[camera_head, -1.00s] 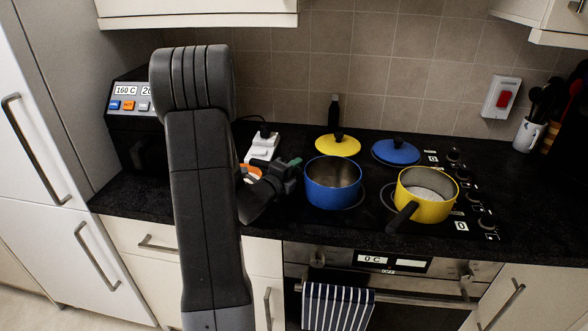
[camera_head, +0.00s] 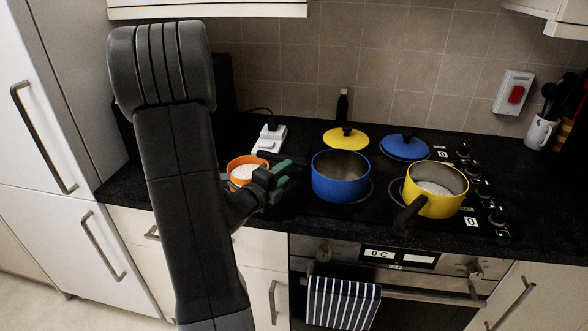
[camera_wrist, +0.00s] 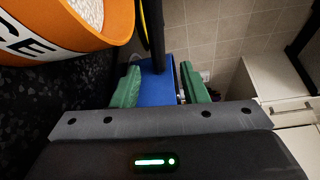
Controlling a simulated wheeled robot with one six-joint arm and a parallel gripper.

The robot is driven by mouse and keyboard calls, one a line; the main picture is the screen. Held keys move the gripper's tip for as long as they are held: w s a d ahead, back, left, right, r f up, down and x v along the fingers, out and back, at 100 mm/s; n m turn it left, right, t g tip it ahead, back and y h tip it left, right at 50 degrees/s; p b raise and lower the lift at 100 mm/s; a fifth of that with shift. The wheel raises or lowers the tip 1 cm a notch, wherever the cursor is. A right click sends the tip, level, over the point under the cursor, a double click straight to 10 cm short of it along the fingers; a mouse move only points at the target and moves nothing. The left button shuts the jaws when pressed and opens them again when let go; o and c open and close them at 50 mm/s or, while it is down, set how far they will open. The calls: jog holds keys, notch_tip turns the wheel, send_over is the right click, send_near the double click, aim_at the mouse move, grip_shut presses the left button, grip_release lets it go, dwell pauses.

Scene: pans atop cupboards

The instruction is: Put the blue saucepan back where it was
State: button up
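The blue saucepan (camera_head: 341,182) stands upright on the black hob, at the front left. It is open-topped, and its handle is not clear in the head view. My gripper (camera_head: 289,172), with green fingers, is just left of the saucepan, pointing right, with a small gap seen between. In the wrist view my gripper (camera_wrist: 160,85) has its green fingers apart. A blue surface (camera_wrist: 157,88), likely the saucepan, shows between them. A dark bar above it there is hard to identify. A blue lid (camera_head: 405,147) lies behind on the hob.
An orange bowl (camera_head: 243,172) of white grains is close to my gripper, left. A yellow saucepan (camera_head: 437,190) stands to the right, its handle towards the front. A yellow lid (camera_head: 345,138) and a white socket block (camera_head: 270,138) lie behind. A striped towel (camera_head: 342,303) hangs on the oven.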

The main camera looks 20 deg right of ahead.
jog(key=shift+v, duration=1.3)
jog(key=shift+c, duration=0.4)
